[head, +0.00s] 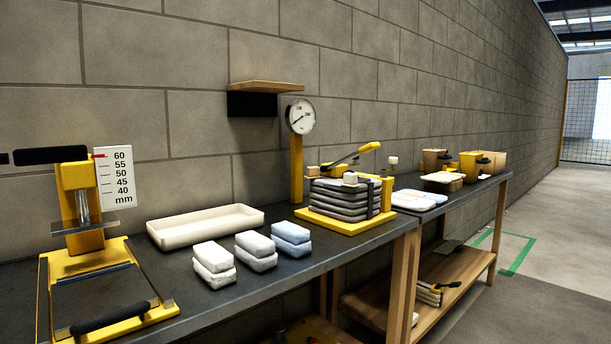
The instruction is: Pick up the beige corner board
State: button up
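My gripper is not in view. I cannot clearly pick out a beige corner board. Small beige pieces show in several places: a block (312,170) by the grey stack, and a light stack (429,293) on the lower shelf with a yellow and black tool on it. A tan piece (443,180) lies on the far bench. All are too small to tell whether one is the corner board.
A dark-topped bench (206,297) runs along the block wall. It carries a yellow press (82,205) with a scale, a cream tray (206,226), white and bluish packs (255,250), and a yellow-based grey stack (340,200). Yellow bins (471,161) stand farther off. Floor at right is clear.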

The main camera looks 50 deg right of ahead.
aim_at(312, 173)
jog(key=k, duration=0.8)
jog(key=z, duration=1.05)
jog(key=i, duration=0.3)
jog(key=u, duration=0.05)
